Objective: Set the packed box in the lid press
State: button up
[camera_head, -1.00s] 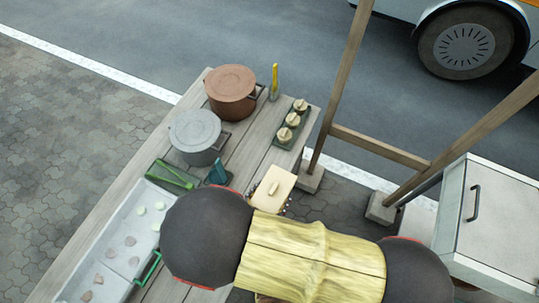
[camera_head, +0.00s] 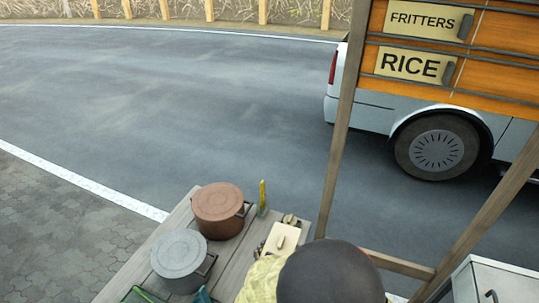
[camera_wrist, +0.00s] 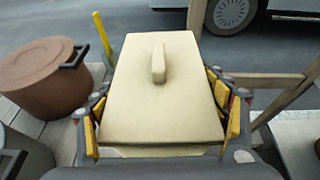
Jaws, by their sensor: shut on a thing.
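The packed box (camera_head: 282,239) is cream-coloured, with a flat lid and a raised bar handle on top. It also fills the middle of the wrist view (camera_wrist: 185,90), lid up. My gripper (camera_wrist: 163,108) is shut on it, with yellow-padded fingers along its left and right sides. In the head view my dark, round arm part and yellow link hide the gripper and the near side of the box. The box is at the right far part of the table, right of the brown pot. I cannot make out a lid press in these frames.
The brown lidded pot (camera_head: 219,207) and grey lidded pot (camera_head: 179,256) stand left of the box on the plank table (camera_head: 136,270). A slim yellow-green upright object (camera_head: 262,195) stands behind. A wooden post (camera_head: 340,125) rises at the right; a white cabinet (camera_head: 500,285) is beyond.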

aim_at(299, 231)
jog(key=w+d+r, duration=0.1)
jog(key=d, duration=0.1)
jog(key=w+d+r, duration=0.1)
jog(key=w+d, duration=0.1)
jog(key=w+d+r+b, duration=0.1)
jog(key=w+d+r, duration=0.1)
jog(key=shift+w+d+r, duration=0.1)
jog(key=shift+w+d, duration=0.1)
jog(key=shift+d, duration=0.05)
jog(key=w+d+r+b, duration=0.1)
jog(key=w+d+r, duration=0.2)
jog(key=d, duration=0.6)
notch_tip(299, 231, up, 2)
jog(key=shift+w+r+n+y, duration=0.2)
jog(key=shift+w+n+y, duration=0.1)
jog(key=shift+w, duration=0.05)
jog(key=shift+a, duration=0.1)
